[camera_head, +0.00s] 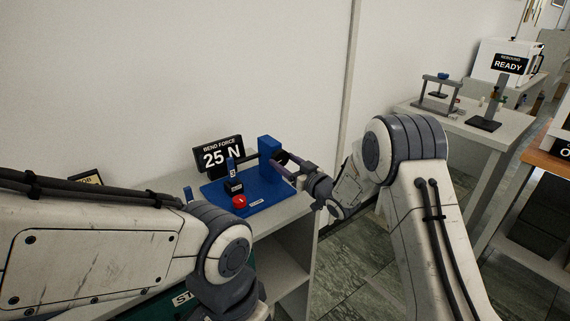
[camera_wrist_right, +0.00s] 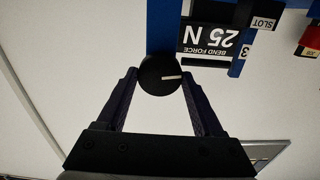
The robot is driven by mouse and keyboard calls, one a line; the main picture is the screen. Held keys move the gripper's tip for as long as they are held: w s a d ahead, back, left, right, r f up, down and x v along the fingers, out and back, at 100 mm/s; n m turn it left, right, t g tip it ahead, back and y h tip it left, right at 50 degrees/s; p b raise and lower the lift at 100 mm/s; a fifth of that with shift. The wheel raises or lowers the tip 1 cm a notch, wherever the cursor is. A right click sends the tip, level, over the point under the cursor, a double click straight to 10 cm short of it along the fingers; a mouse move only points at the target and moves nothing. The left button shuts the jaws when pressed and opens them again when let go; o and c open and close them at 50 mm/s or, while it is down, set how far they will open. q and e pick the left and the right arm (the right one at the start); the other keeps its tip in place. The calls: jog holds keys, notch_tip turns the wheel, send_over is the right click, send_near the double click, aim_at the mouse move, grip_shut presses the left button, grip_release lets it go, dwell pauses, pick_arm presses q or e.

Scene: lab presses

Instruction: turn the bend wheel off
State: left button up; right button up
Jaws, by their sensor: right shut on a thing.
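The bend wheel is a round black knob (camera_wrist_right: 161,74) with a white pointer line, seen face-on in the right wrist view. It sits by the blue upright post (camera_head: 269,149) of the bend press. My right gripper (camera_wrist_right: 160,84) has its fingers on both sides of the knob and is shut on it. In the head view the right gripper (camera_head: 286,164) reaches the post from the right, and the knob is mostly hidden there. The black display (camera_head: 219,155) reads "BEND FORCE 25 N". My left arm crosses the lower left; its gripper is out of view.
The press has a blue base plate (camera_head: 270,197) with a red button (camera_head: 239,202) and a small numbered block (camera_head: 233,186). It stands on a grey bench against a pale wall.

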jog(key=n+b, duration=0.4)
jog(key=b, duration=0.1)
jog(key=n+b, duration=0.4)
jog(key=b, duration=0.1)
jog(key=n+b, duration=0.3)
jog(key=b, duration=0.1)
jog(key=shift+f+n+b, duration=0.3)
jog(key=shift+n+b, duration=0.1)
jog(key=n+b, duration=1.2)
jog(key=shift+b, duration=0.4)
jog(key=n+b, duration=0.4)
jog(key=n, duration=0.1)
jog(key=n+b, duration=0.4)
jog(key=n, duration=0.1)
jog(key=shift+n, duration=0.4)
jog(key=n+b, duration=0.3)
jog(key=n, duration=0.3)
jog(key=shift+b, duration=0.3)
jog(key=n+b, duration=0.3)
jog(key=n, duration=0.3)
jog(key=shift+n, duration=0.3)
jog(key=shift+r+n+b, duration=0.1)
jog(key=shift+n+b, duration=0.9)
jog(key=shift+n, duration=1.5)
